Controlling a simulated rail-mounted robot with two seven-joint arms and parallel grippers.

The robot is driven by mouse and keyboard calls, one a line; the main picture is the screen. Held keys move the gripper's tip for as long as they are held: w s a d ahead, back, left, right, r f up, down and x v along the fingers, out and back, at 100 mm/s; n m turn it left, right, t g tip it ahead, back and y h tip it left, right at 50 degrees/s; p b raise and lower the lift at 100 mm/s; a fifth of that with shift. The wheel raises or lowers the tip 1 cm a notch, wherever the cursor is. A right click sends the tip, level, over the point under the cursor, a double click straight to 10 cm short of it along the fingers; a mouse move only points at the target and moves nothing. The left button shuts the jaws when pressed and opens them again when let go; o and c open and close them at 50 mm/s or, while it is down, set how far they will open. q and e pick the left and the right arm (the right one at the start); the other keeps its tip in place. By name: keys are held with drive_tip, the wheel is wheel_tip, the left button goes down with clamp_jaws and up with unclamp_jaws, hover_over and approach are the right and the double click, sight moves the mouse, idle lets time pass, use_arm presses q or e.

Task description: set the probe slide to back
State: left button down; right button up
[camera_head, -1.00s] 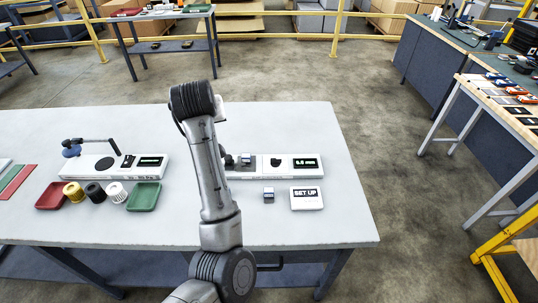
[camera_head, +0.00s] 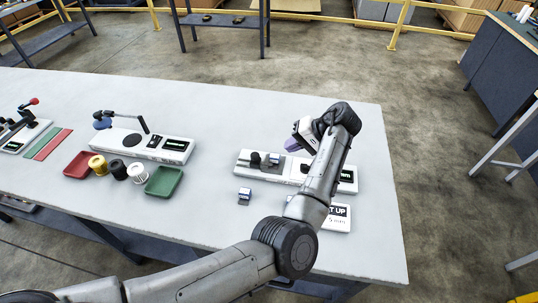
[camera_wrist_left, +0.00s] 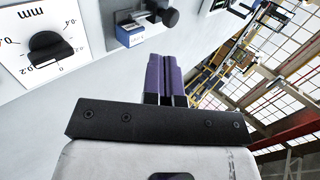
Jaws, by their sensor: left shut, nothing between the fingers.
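A long white gauge unit (camera_head: 243,168) lies on the right part of the table. On its left half are a black round knob (camera_head: 255,158) and a small blue-and-silver block (camera_head: 273,160). The block (camera_wrist_left: 130,36) and knob (camera_wrist_left: 168,17) also show at the top of the left wrist view, beside a black dial (camera_wrist_left: 50,47) on a mm scale. I cannot tell which part is the probe slide. My left gripper (camera_head: 292,145), with purple fingers (camera_wrist_left: 166,76), is shut and empty above the unit, apart from the block and knob. My forearm hides part of the unit.
A loose small block (camera_head: 244,195) lies in front of the unit, and a SET UP display (camera_head: 337,224) is partly behind my arm. Left are a second unit (camera_head: 130,145), a red tray (camera_head: 77,163), spools (camera_head: 118,170) and a green tray (camera_head: 163,181).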

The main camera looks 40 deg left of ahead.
sight(259, 159)
use_arm(q)
drive_tip(key=shift+w+r, duration=0.1)
use_arm(e)
drive_tip(key=shift+w, duration=0.15)
use_arm(q)
drive_tip(key=shift+b+x, duration=0.75)
drive_tip(key=shift+x, duration=4.3)
use_arm(e)
drive_tip(key=shift+f, duration=0.75)
use_arm(q)
drive_tip(key=shift+a, duration=0.1)
use_arm(e)
drive_tip(key=shift+r, duration=0.15)
